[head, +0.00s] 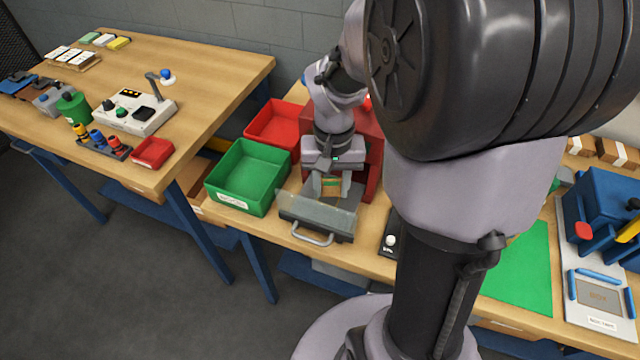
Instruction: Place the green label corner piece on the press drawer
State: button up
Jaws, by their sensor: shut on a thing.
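My gripper (331,190) points down in front of the red press (369,150). It is shut on a small wooden piece with green on it (331,184), seen between the fingers; this looks like the green label corner piece. Its full shape is hidden by the fingers. The press drawer (318,214) is pulled out toward the camera, with a clear front guard and a grey handle (311,236). The piece is over or at the back part of the drawer; I cannot tell whether it touches the drawer.
A green bin (213,192) and a red bin (262,128) stand left of the press. A small black box with a white knob (390,242) is to the right. A green mat (520,268) and a blue machine (603,215) lie farther right. My arm hides the middle.

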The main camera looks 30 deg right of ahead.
aim_at(330, 196)
notch_tip(330, 196, down, 3)
jog(key=shift+f+b, duration=0.1)
jog(key=shift+b, duration=0.45)
jog(key=shift+r, duration=0.2)
jog(key=shift+f, duration=0.15)
jog(key=o, duration=1.3)
